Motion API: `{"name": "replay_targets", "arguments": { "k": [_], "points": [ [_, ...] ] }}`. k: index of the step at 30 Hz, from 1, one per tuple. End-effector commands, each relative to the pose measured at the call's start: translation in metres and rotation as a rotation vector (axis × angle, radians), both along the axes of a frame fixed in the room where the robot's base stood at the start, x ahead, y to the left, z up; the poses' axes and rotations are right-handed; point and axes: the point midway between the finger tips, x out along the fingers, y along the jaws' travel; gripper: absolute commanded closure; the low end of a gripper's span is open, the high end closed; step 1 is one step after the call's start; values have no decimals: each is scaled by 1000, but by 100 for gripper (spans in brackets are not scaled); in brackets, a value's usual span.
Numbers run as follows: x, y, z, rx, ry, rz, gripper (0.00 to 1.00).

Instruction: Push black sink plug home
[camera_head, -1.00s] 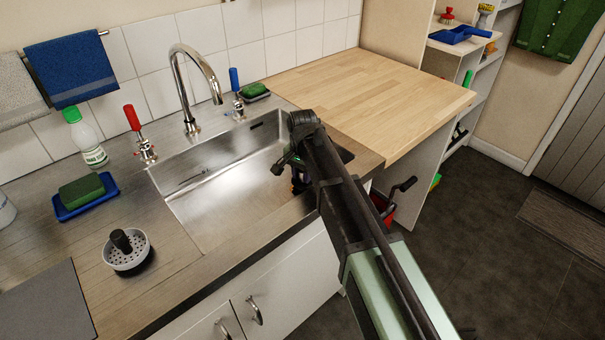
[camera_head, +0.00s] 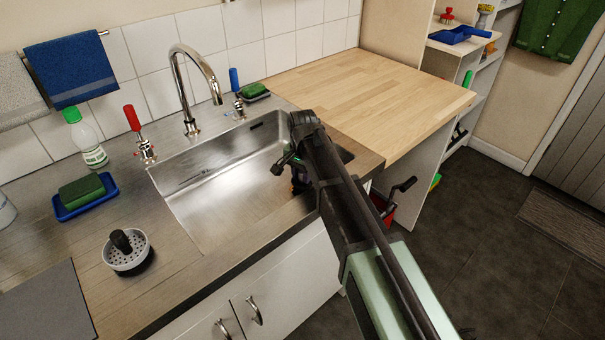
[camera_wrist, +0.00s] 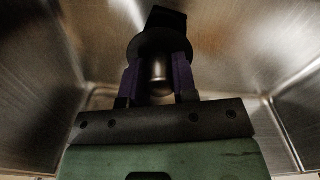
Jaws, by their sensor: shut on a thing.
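In the wrist view, a black sink plug (camera_wrist: 163,42) with a round dark disc and a metal stem sits at the ends of my gripper (camera_wrist: 160,68). The purple-dark fingers are shut on it, one on each side of the stem. The steel walls of the sink (camera_wrist: 240,50) surround it. In the head view, the sink (camera_head: 215,205) lies open, and my gripper (camera_head: 299,178) shows only in part at its right end, mostly hidden by my arm. The plug and the drain cannot be made out there, so I cannot tell how the plug sits.
A tap (camera_head: 190,90) rises behind the sink, between a red-handled lever (camera_head: 134,120) and a blue-handled one (camera_head: 235,85). A perforated strainer (camera_head: 127,258) stands on the front left counter. A blue tray (camera_head: 85,205) holds a green sponge. The wooden worktop (camera_head: 370,95) is clear.

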Motion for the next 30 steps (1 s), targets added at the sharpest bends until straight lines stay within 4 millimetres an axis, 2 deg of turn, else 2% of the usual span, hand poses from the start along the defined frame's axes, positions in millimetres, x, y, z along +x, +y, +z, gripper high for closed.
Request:
{"name": "replay_targets", "arguments": {
  "k": [10,30],
  "points": [
    [0,0,-1,0,0,0,100],
    [0,0,-18,0,0,0,100]
  ]
}}
